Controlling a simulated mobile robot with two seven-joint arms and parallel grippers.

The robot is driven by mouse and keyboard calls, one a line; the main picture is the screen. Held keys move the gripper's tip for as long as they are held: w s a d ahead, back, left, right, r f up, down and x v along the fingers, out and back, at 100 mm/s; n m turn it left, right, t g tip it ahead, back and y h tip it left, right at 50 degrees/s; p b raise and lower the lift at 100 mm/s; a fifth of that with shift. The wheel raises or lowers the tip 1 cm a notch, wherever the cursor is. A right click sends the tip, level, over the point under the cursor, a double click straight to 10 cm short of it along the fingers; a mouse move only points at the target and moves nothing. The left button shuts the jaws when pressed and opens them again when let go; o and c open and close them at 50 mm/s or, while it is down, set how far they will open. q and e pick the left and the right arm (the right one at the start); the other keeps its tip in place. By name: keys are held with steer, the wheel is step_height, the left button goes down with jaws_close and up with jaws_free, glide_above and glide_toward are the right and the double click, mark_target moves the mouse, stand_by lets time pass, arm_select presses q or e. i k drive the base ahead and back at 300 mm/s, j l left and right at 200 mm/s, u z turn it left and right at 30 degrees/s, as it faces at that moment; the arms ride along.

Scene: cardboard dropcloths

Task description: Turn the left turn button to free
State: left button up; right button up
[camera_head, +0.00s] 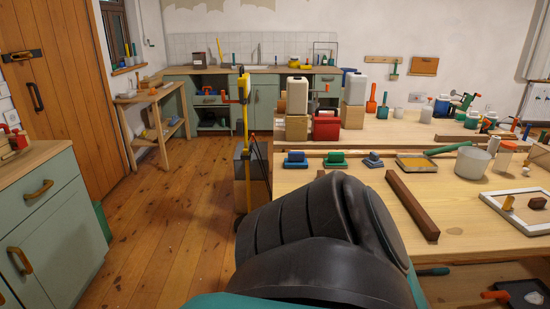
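I cannot make out for certain which part is the left turn button. A white frame (484,198) lies on the right of the near workbench, cut off by the picture's edge. A small upright tan piece (507,203) is at its left and a dark brown piece (537,203) is right of it. How these pieces are turned is too small to tell. A dark latch (21,56) is on the wooden door at the far left. Neither gripper shows. A black and teal arm link of mine fills the lower middle and hides part of the bench's near edge.
Green drawers (45,215) stand at left; the wooden floor (165,215) between is clear.

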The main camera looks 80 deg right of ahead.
mark_target(507, 205)
steer(key=z, duration=4.25)
steer(key=u, duration=0.6)
steer(key=i+l+u, duration=0.1)
steer(key=u, duration=0.3)
steer(key=l+u, duration=0.2)
steer(key=u, duration=0.15)
steer(key=i+l+u, duration=0.1)
steer(key=u, duration=0.3)
steer(key=l+u, duration=0.3)
steer(key=l, duration=0.15)
steer(key=l+u, duration=0.3)
steer(key=l, duration=0.2)
steer(key=k+l+u, duration=0.15)
steer(key=l, duration=0.3)
steer(key=l+u, duration=0.1)
steer(key=l, duration=0.35)
